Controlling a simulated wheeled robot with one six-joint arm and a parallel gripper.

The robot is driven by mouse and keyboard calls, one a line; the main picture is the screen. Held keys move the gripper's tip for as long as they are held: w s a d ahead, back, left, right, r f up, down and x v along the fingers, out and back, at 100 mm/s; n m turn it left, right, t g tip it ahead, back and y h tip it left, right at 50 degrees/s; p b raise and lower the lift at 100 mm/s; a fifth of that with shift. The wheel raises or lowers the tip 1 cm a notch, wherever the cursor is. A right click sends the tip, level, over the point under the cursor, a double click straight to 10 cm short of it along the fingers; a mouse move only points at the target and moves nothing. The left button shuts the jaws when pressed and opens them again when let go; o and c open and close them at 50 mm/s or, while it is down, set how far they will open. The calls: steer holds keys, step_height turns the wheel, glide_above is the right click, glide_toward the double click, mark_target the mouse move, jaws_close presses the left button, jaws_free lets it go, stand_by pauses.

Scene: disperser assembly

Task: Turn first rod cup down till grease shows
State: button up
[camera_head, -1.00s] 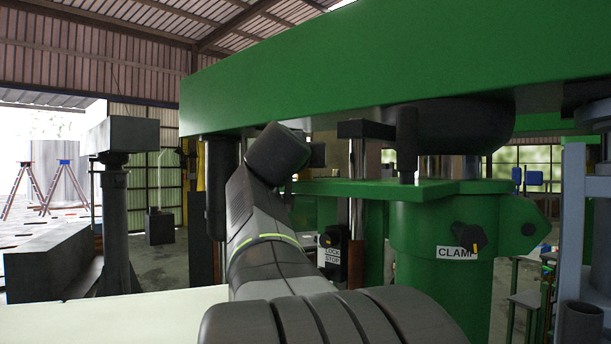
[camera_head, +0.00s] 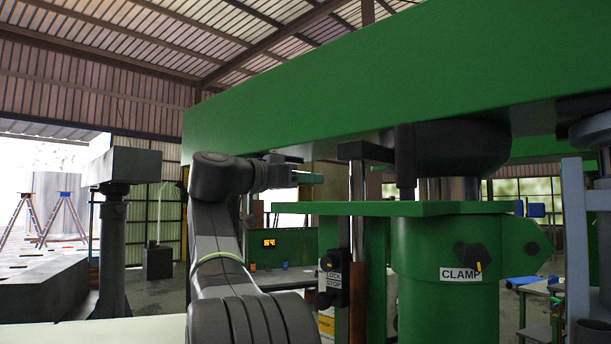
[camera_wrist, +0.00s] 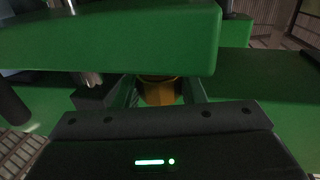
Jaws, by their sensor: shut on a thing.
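In the wrist view a yellow-brown cup (camera_wrist: 160,92) sits between the two fingers of my gripper (camera_wrist: 162,98), just under the edge of a green block (camera_wrist: 120,40). The fingers are shut on the cup's sides. The block hides the cup's upper part, and I cannot tell whether any grease shows. In the head view my gripper (camera_head: 293,170) is at the end of my raised arm, left of a shiny upright rod (camera_head: 357,220) and below the long green beam (camera_head: 400,75). The cup cannot be made out there.
A green housing labelled CLAMP (camera_head: 445,265) stands right of the rod, under a green plate (camera_head: 410,208). A black LOCK STOP control (camera_head: 330,280) is beside the rod. A grey pedestal (camera_head: 113,240) stands at left.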

steer(key=shift+r+m+g+h+p, duration=0.1)
steer(key=shift+m+g+h+p, duration=1.05)
steer(key=shift+g, duration=0.65)
steer(key=shift+m+g, duration=0.3)
steer(key=shift+m, duration=0.15)
steer(key=o, duration=1)
steer(key=shift+a, duration=0.15)
steer(key=v, duration=1.3)
steer(key=shift+a, duration=0.45)
